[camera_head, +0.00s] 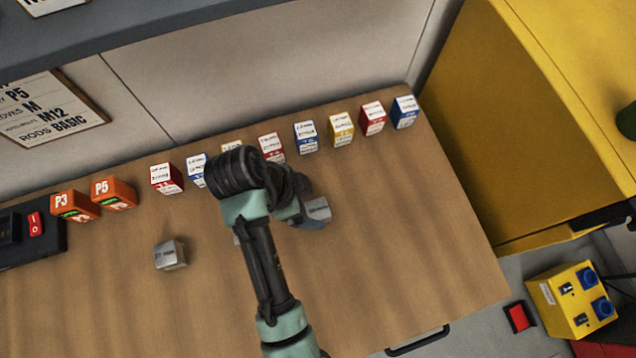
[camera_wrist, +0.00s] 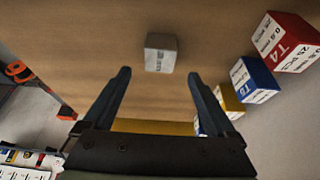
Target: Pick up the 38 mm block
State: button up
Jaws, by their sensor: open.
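In the wrist view a grey block (camera_wrist: 161,53) with a small label lies on the table, ahead of and roughly between the fingers of my gripper (camera_wrist: 157,82). The fingers are open, empty and apart from it. In the head view one silver block (camera_head: 317,209) shows just right of my wrist, partly hidden by it. Another silver block (camera_head: 171,255) lies in the clear at left of centre. A sliver of grey (camera_head: 237,239) shows behind my arm. I cannot read the sizes surely, so I cannot tell which is the 38 mm block.
A row of small labelled boxes (camera_head: 341,127) stands along the table's back edge. Orange P3 and P5 boxes (camera_head: 115,193) and a dark unit with a red switch (camera_head: 36,224) are at left. A yellow cabinet (camera_head: 500,130) stands at right. The table's front (camera_head: 400,285) is clear.

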aim_at(318, 209)
jog(key=shift+s+a+p+x, duration=0.15)
jog(key=shift+p+x, duration=0.2)
jog(key=shift+x, duration=1.15)
jog(key=shift+s+a+p+x, duration=0.1)
jog(key=shift+p+x, duration=0.25)
jog(key=shift+x, duration=1.15)
jog(key=shift+f, duration=0.15)
jog(key=shift+w, duration=0.1)
grip_shut()
